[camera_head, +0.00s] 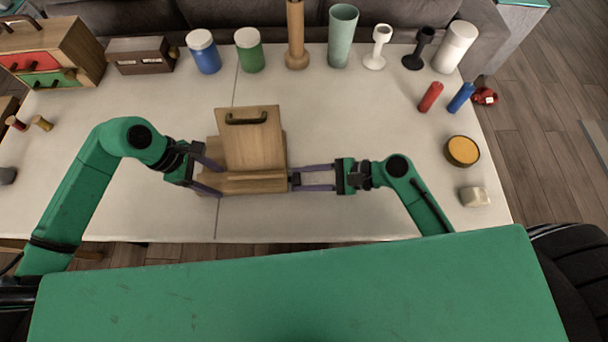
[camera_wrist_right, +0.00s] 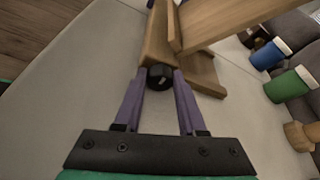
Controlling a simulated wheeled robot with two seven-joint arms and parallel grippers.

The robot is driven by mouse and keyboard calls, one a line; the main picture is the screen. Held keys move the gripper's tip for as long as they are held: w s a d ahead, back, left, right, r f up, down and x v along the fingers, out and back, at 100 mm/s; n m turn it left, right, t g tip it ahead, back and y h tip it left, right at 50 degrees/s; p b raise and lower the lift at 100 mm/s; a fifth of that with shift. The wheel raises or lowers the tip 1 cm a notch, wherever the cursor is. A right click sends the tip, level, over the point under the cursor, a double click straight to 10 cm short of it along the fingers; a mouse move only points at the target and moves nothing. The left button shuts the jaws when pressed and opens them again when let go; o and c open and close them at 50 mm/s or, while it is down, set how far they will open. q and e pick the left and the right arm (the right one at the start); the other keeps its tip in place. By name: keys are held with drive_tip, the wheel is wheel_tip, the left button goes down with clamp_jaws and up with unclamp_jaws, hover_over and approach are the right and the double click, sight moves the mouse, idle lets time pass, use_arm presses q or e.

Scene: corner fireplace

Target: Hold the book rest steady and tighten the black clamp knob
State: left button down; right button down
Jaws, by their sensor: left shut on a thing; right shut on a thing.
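The wooden book rest (camera_head: 257,147) stands on the white table, a little left of the middle in the head view, with a dark handle on its upright board. It also shows in the right wrist view (camera_wrist_right: 211,20). The black clamp knob (camera_wrist_right: 160,77) is on its right side. My right gripper (camera_head: 293,178) is shut on the knob, with a purple finger at each side of it in the right wrist view (camera_wrist_right: 161,80). My left gripper (camera_head: 221,180) is at the book rest's left side, shut on it; its exact contact is partly hidden.
A blue jar (camera_head: 204,56), a green jar (camera_head: 249,54) and other upright items line the table's back edge. A wooden drawer box (camera_head: 75,48) stands at back left. An orange-topped round tin (camera_head: 462,151) and a pale block (camera_head: 474,196) lie right. The table front is clear.

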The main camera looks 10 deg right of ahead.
idle(0.3)
drive_tip(key=shift+c, duration=2.3)
unclamp_jaws()
drive_tip(key=v, duration=1.2)
drive_tip(key=shift+f, duration=0.1)
